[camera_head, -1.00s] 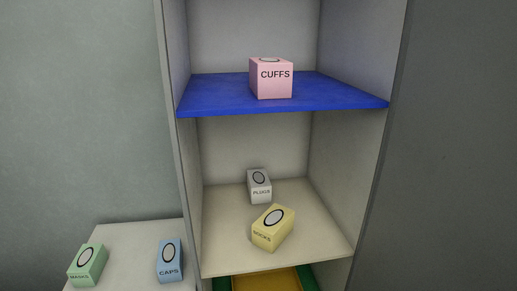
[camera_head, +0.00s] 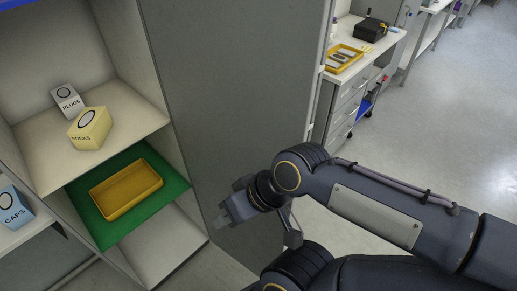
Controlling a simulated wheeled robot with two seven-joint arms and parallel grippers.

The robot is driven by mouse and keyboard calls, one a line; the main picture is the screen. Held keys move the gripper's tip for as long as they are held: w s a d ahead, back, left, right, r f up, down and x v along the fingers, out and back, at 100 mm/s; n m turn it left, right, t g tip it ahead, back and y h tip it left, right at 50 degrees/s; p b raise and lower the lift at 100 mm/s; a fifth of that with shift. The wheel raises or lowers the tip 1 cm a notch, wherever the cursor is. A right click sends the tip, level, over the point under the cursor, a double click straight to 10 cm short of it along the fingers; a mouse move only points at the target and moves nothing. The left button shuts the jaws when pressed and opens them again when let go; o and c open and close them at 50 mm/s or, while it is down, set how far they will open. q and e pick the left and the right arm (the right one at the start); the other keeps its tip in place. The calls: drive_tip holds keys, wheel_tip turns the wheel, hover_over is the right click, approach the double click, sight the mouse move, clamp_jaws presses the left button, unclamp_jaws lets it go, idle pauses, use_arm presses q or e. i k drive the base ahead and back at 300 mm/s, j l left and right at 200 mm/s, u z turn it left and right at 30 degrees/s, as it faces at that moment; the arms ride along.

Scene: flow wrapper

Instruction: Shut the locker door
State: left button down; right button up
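The locker door (camera_head: 235,95) is the dark grey panel at the locker's right side. It stands open, and the locker's inside is in view at the left. My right gripper (camera_head: 222,218) is in front of the lower part of the door, pointing left. I cannot tell whether it touches the door or whether its fingers are apart. The locker (camera_head: 142,118) holds a white PLUGS box (camera_head: 68,101) and a yellow SOCKS box (camera_head: 90,130) on a cream shelf. Below is a green shelf (camera_head: 104,232) with a yellow tray (camera_head: 149,170). My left gripper is not in view.
A blue CAPS box (camera_head: 14,212) stands on a light surface left of the locker. Behind the door at the right is a white workbench (camera_head: 380,45) with drawers and a yellow tray (camera_head: 344,59). Open floor (camera_head: 450,120) lies at the right.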

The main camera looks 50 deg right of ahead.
sight(239, 79)
drive_tip(key=k+l+u, duration=0.3)
drive_tip(key=k+l, duration=0.55)
drive_tip(key=l, duration=0.1)
